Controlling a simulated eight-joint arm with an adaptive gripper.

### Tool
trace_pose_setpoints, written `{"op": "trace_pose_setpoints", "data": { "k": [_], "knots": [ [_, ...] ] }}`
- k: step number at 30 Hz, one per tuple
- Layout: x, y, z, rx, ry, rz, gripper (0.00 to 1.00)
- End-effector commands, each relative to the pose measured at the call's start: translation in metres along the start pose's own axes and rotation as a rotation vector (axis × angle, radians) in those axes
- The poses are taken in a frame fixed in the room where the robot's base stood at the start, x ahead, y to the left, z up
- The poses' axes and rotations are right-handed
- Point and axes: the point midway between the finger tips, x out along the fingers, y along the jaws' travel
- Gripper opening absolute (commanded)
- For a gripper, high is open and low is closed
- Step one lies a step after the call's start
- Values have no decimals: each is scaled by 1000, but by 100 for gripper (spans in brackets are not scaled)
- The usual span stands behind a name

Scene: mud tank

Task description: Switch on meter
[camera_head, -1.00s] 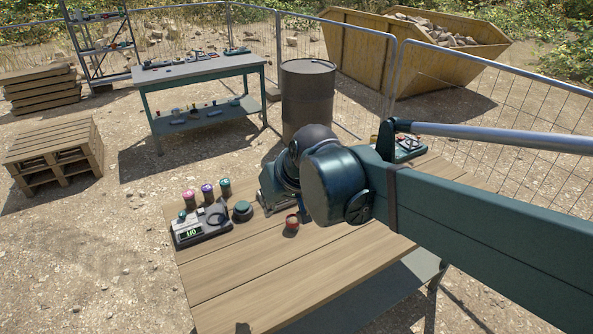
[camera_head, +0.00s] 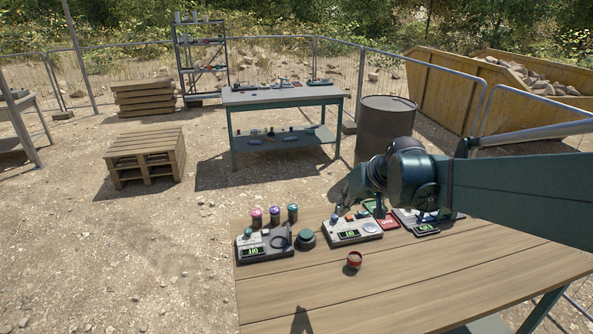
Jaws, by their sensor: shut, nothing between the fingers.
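Several devices with lit green displays stand along the far side of the wooden table; I cannot tell which is the task's meter. A grey left device (camera_head: 270,252) has a looped dark cable on top. A pale middle device (camera_head: 368,229) has a round light disc. A right device (camera_head: 440,218) is partly covered by my arm. A red device (camera_head: 386,222) sits between the last two. My gripper (camera_head: 343,203) is small and dark, shut and empty, above and behind the middle device. Whether it touches anything is unclear.
Three coloured-lid jars (camera_head: 275,214) stand behind the left device. A round green-topped object (camera_head: 306,238) is beside it. A small red cup (camera_head: 354,261) stands in front on the wooden table (camera_head: 410,280). The front of the table is clear. A barrel (camera_head: 386,120) stands behind.

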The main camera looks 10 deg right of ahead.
Motion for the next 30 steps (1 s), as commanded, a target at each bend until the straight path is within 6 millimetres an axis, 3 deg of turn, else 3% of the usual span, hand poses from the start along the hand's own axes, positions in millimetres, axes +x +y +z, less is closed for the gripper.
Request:
{"op": "trace_pose_setpoints", "data": {
  "k": [15,30],
  "knots": [
    [43,60,-52,37,25,-52,0],
    [86,129,-91,68,63,-102,0]
  ]
}}
